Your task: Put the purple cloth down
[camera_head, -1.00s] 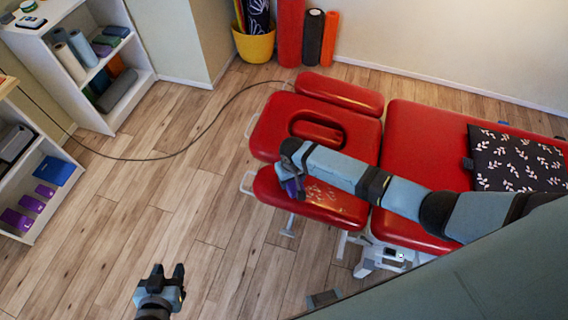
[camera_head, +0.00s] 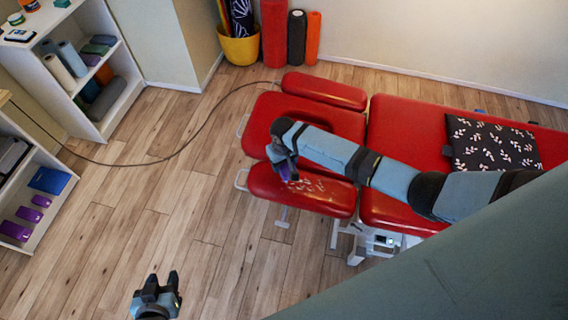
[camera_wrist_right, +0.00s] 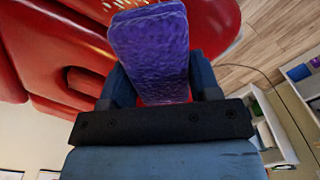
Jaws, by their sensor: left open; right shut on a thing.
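The purple cloth (camera_wrist_right: 150,50) is a folded, textured block held between the fingers of my right gripper (camera_wrist_right: 160,85) in the right wrist view. In the head view only a small bit of the cloth (camera_head: 291,172) shows below my right gripper (camera_head: 284,160). That gripper is over the near armrest of the red treatment table (camera_head: 418,135); whether the cloth touches the pad I cannot tell. Pale marks (camera_head: 305,184) lie on that pad beside the gripper. My left gripper (camera_head: 158,284) is open and empty above the floor at the bottom left.
A dark leaf-patterned cushion (camera_head: 490,145) lies on the table. White shelves (camera_head: 115,110) with rolls and blocks stand at the left. A yellow bucket (camera_head: 247,50) and upright rolls (camera_head: 297,38) stand at the back wall. A cable (camera_head: 190,140) crosses the wooden floor.

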